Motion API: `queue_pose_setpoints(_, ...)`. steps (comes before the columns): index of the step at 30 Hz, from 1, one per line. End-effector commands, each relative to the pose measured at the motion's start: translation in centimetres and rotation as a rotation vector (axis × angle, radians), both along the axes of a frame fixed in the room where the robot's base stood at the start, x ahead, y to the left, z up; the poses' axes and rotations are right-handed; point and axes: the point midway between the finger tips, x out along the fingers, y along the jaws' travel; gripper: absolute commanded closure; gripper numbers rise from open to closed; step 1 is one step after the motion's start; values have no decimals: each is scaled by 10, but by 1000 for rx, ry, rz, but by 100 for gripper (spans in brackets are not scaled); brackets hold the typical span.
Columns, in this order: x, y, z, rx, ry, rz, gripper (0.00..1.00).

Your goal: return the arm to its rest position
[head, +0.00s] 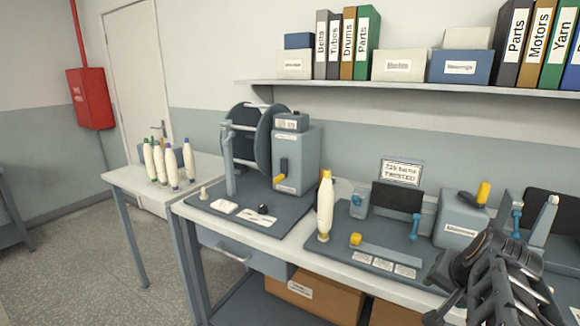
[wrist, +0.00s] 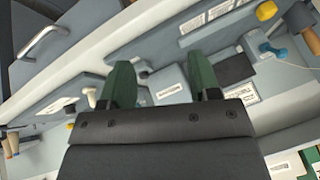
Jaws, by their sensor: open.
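My gripper (wrist: 162,82) shows in the wrist view as two green fingers spread apart, with nothing between them. The fingers are over the workbench, and I cannot tell their height above it. In the head view my dark arm is at the lower right, in front of the right part of the bench (head: 345,262). No object is seen held.
Several bobbins (head: 157,163) stand on the side table (head: 120,180) at left. A yellow-topped bobbin (head: 325,208) stands upright on the bench, between the winder (head: 262,150) and the tester (head: 460,222). A shelf (head: 300,87) with binders and boxes runs above.

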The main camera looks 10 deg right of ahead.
Motion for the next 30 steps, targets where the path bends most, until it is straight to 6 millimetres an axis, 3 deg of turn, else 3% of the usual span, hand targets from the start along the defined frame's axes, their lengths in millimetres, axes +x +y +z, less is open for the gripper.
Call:
queue_pose_setpoints(9,4,119,-22,-96,253,465,44)
queue_pose_setpoints(15,-3,178,-20,-168,305,734,44)
queue_pose_setpoints(21,-2,207,-9,-191,286,857,44)
queue_pose_setpoints(30,-2,214,-8,-194,282,883,44)
